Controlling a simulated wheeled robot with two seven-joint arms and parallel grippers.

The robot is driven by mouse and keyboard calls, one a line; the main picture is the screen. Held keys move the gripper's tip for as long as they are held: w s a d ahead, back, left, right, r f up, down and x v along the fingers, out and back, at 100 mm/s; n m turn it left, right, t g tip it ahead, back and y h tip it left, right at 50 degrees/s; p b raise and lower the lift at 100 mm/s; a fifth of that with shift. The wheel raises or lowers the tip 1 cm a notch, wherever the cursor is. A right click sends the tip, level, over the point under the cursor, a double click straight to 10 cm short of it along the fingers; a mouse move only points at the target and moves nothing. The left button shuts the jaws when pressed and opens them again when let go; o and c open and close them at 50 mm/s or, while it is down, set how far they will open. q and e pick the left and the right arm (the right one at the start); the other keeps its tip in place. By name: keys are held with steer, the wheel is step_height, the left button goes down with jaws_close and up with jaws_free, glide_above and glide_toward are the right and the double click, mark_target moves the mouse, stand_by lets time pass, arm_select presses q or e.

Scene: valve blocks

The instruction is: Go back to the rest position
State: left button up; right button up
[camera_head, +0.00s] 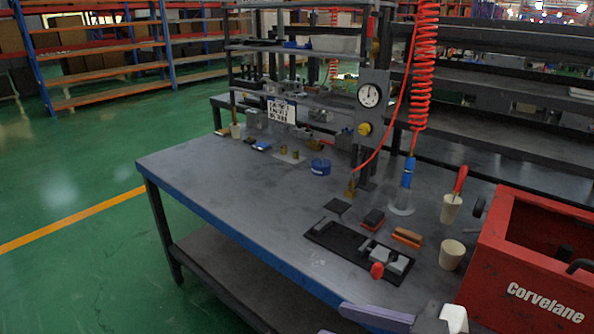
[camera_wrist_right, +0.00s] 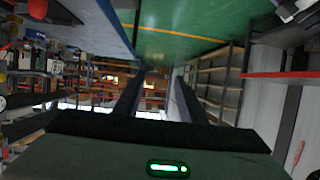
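My right gripper (camera_wrist_right: 158,78) shows in the right wrist view as two dark fingers spread apart, with nothing between them. That view is upside down, with the table at upper left and green floor beyond. In the head view, pale grey and white parts of one of my arms show at the bottom edge, near the table's front right corner. No fingertips show there. My left gripper is not in view. On the table (camera_head: 215,180) lies a black fixture plate (camera_head: 335,242) with grey metal blocks (camera_head: 390,262) and a red knob (camera_head: 377,270).
A red Corvelane box (camera_head: 530,275) stands at the right. Nearby are two pale cups (camera_head: 452,255), an orange-brown block (camera_head: 407,237) and a hanging red coiled hose (camera_head: 424,75). A blue round part (camera_head: 320,167) sits farther back.

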steer(key=w+d+f+m+t+h, duration=0.1)
steer(key=d+f+m+h, duration=0.15)
steer(key=f, duration=0.45)
steer(key=w+d+f+m+t+h, duration=0.1)
steer(key=w+d+f+m+h, duration=0.15)
steer(key=f, duration=0.45)
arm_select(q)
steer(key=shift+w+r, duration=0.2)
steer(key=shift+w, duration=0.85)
arm_select(e)
steer(key=s+d+f+m+h, duration=0.1)
steer(key=s+d+f, duration=0.1)
steer(key=s+f, duration=0.4)
steer(key=s+d+f+m+g+h, duration=0.1)
steer(key=s+d+f+m+h, duration=0.1)
steer(key=s+f, duration=0.5)
step_height(320, 180, down, 6)
steer(key=shift+s+d+r+g, duration=0.1)
steer(key=shift+s+d+g, duration=0.1)
steer(key=shift+s+g, duration=0.1)
